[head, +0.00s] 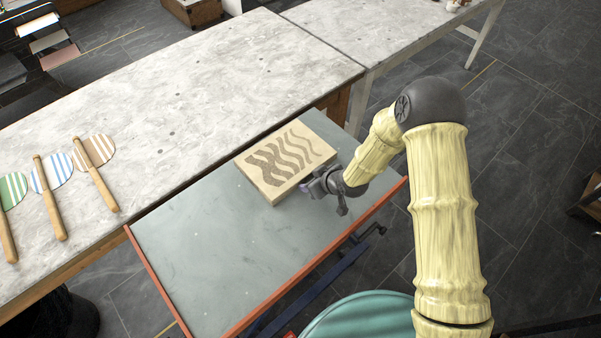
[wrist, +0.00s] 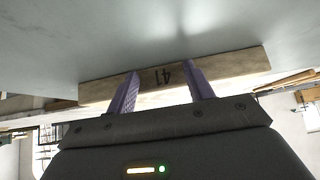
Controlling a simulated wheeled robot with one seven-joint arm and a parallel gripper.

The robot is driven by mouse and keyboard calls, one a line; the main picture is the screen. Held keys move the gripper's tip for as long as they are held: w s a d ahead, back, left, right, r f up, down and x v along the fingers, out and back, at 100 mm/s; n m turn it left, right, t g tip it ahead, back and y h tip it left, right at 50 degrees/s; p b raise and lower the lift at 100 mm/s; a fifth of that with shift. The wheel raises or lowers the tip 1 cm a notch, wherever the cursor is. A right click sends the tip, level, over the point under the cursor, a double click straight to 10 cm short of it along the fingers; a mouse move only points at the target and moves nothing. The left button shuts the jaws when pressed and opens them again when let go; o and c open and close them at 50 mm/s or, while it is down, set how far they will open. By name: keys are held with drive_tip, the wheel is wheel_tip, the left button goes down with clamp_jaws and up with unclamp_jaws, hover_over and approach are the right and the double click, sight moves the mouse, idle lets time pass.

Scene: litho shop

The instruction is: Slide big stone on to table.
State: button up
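The big stone (head: 285,160) is a flat tan block with dark wavy bands on top. It lies on the grey-green top of a red-edged cart (head: 215,245), near the cart's far end and close to the table (head: 190,90). My gripper (head: 310,187) is low at the stone's right side. In the wrist view, my gripper's two purple fingers (wrist: 163,85) are apart, with nothing between them. They point at the stone's side face (wrist: 235,66), which carries an upside-down "41". The fingertips overlap this face; I cannot tell if they touch it.
The table's pale mottled top lies along the cart's far side, with a thin dark seam between. Striped round paddles (head: 95,152) with wooden handles lie at its left; its middle is clear. A second table (head: 380,25) stands behind. A teal round top (head: 360,315) is near me.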

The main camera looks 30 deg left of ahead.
sight(279, 149)
drive_tip(key=shift+a+r, duration=0.15)
drive_tip(key=shift+a, duration=0.1)
drive_tip(key=shift+w+a+b, duration=0.35)
drive_tip(key=shift+a, duration=0.9)
drive_tip(key=shift+w+a+b, duration=0.35)
drive_tip(key=shift+w+a, duration=0.05)
drive_tip(key=shift+a, duration=0.85)
drive_tip(key=shift+w+a+b, duration=0.35)
drive_tip(key=shift+a, duration=0.9)
drive_tip(key=shift+w+a+b, duration=0.35)
drive_tip(key=shift+a+b, duration=0.1)
drive_tip(key=shift+a, duration=0.75)
drive_tip(key=shift+w+a+b, duration=0.3)
drive_tip(key=shift+a+b, duration=0.2)
drive_tip(key=shift+a, duration=0.65)
drive_tip(key=shift+w+a+b, duration=0.35)
drive_tip(key=shift+a+b, duration=0.1)
drive_tip(key=shift+a, duration=0.75)
drive_tip(key=shift+w+a, duration=0.1)
drive_tip(key=shift+a, duration=0.2)
drive_tip(key=shift+w+a+b, duration=0.4)
drive_tip(key=shift+a+b, duration=0.3)
drive_tip(key=shift+a, duration=0.6)
drive_tip(key=shift+w+a+b, duration=0.4)
drive_tip(key=shift+a+b, duration=0.25)
drive_tip(key=shift+a, duration=0.6)
drive_tip(key=shift+w+a+b, duration=0.4)
drive_tip(key=shift+a+b, duration=0.3)
drive_tip(key=shift+a, duration=0.6)
drive_tip(key=shift+r, duration=0.1)
